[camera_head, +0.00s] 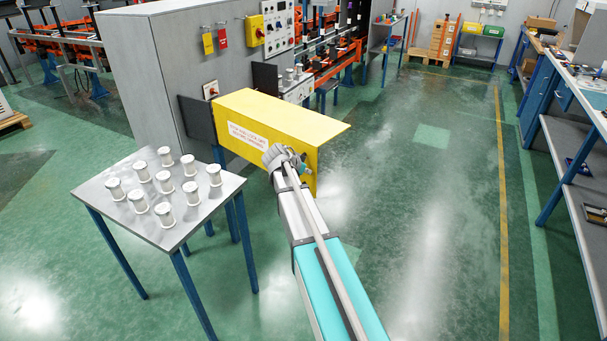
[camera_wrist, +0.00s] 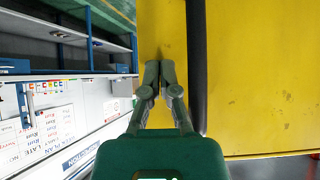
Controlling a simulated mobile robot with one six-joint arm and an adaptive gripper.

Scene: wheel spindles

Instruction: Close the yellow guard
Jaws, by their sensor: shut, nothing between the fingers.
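The yellow guard (camera_head: 285,112) is a long box-like cover with a white label in red print, jutting out from the grey machine cabinet. Its top edge reaches out to the right past its end face. My gripper (camera_head: 304,168) is at the near right end of the guard, partly hidden by my wrist. In the wrist view the guard (camera_wrist: 255,85) fills the right side, with a dark vertical bar running down it. My gripper (camera_wrist: 160,68) has its fingertips together and empty, in front of the yellow surface just left of that bar. I cannot tell whether they touch.
A small table (camera_head: 98,187) with several white spools stands left of the guard. The grey cabinet (camera_head: 180,60) carries switches and a red stop button. A long workbench (camera_head: 588,95) runs along the right. The green floor between guard and workbench is clear.

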